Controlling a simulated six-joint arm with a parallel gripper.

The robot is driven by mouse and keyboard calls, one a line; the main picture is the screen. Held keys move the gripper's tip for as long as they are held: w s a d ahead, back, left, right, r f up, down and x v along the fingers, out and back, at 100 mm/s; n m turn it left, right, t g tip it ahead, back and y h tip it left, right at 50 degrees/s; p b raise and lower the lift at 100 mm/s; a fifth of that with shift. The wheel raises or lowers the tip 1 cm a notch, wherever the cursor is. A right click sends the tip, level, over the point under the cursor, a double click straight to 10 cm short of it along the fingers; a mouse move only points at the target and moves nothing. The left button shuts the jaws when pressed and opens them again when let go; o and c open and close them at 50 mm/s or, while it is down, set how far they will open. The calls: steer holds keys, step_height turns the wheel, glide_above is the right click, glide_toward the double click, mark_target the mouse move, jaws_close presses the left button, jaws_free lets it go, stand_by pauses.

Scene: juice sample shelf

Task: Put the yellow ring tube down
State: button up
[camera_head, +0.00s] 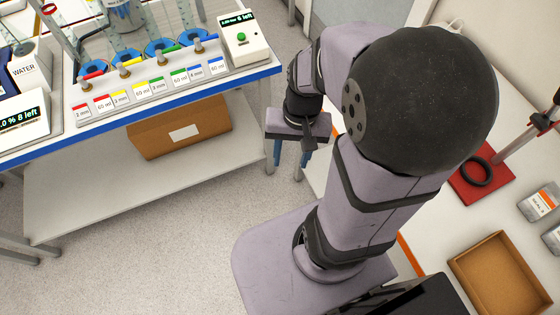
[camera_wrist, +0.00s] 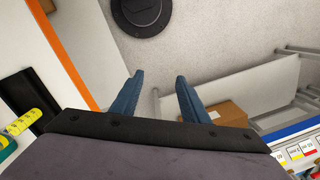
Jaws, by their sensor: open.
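My gripper (camera_head: 289,160) is open and empty, with its blue fingers pointing down between the shelf bench and the white table. In the wrist view its fingers (camera_wrist: 160,79) stand apart with only floor between them. On the blue-edged bench (camera_head: 150,110), a yellow-marked tube piece (camera_head: 131,63) sits at the second station from the left, behind the coloured labels; it looks like the yellow ring tube, but is small here. It is well left of my gripper and not touched by it. Similar pieces with red (camera_head: 92,75), green (camera_head: 168,50) and blue (camera_head: 205,38) marks sit beside it.
A device with a green button (camera_head: 240,38) stands at the bench's right end. A cardboard box (camera_head: 180,128) is on the lower shelf. The right table holds a red stand base (camera_head: 481,176) and an open brown tray (camera_head: 503,278). A yellow-green object (camera_wrist: 30,124) lies left in the wrist view.

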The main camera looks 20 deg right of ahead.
steer(key=a+n, duration=0.2)
steer(key=n, duration=0.1)
steer(key=a+n+h, duration=0.1)
steer(key=n, duration=0.1)
steer(key=shift+s+f, duration=0.15)
steer(key=shift+s, duration=0.1)
stand_by(1.0)
